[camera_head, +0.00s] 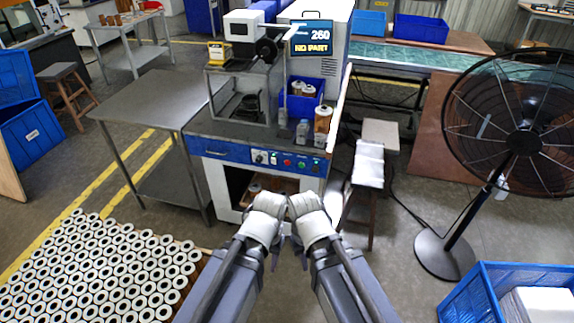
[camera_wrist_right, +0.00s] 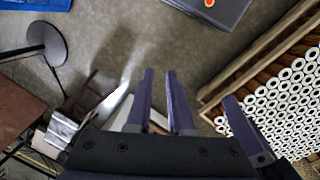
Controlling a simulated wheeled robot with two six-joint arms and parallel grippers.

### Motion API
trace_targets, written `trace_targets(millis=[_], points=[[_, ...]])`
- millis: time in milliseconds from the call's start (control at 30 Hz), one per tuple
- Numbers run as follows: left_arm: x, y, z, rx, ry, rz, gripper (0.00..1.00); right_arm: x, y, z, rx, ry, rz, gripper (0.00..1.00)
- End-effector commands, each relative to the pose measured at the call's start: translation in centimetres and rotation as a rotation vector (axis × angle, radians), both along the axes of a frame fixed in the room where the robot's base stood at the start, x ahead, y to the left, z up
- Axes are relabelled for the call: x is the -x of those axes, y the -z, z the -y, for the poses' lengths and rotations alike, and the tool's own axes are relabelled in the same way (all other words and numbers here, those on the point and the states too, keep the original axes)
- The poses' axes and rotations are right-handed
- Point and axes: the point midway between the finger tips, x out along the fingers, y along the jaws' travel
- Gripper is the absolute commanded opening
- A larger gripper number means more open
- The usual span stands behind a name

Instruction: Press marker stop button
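The marking machine has a blue front panel (camera_head: 222,152) in the head view. Small controls sit on it, among them a red button (camera_head: 287,162) and a green button (camera_head: 301,164). Their labels are too small to read, so I cannot tell which one is the marker stop button. My left gripper (camera_head: 274,262) and right gripper (camera_head: 304,262) hang side by side in front of the machine, below the panel and apart from it. In the right wrist view, my right gripper (camera_wrist_right: 160,72) has a narrow empty gap between its fingers. The left gripper's finger opening is hidden.
A screen (camera_head: 311,38) above the machine reads "260" and "NO PART". A blue bin (camera_head: 305,104) with cartridges stands on the machine top. Many white cartridges (camera_head: 95,265) fill the lower left. A metal table (camera_head: 160,98) stands left, a stool (camera_head: 368,165) and fan (camera_head: 524,140) right.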

Motion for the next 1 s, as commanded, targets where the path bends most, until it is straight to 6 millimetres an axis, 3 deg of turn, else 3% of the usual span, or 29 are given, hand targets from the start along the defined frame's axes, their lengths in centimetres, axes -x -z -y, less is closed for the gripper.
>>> trace_targets(millis=[167,1000], points=[[0.0,0.0,0.0,0.0,0.0,0.0,0.5,0.0,0.0,0.0,0.0,0.0,0.0,0.0],[0.0,0.0,0.0,0.0,0.0,0.0,0.5,0.0,0.0,0.0,0.0,0.0,0.0,0.0]])
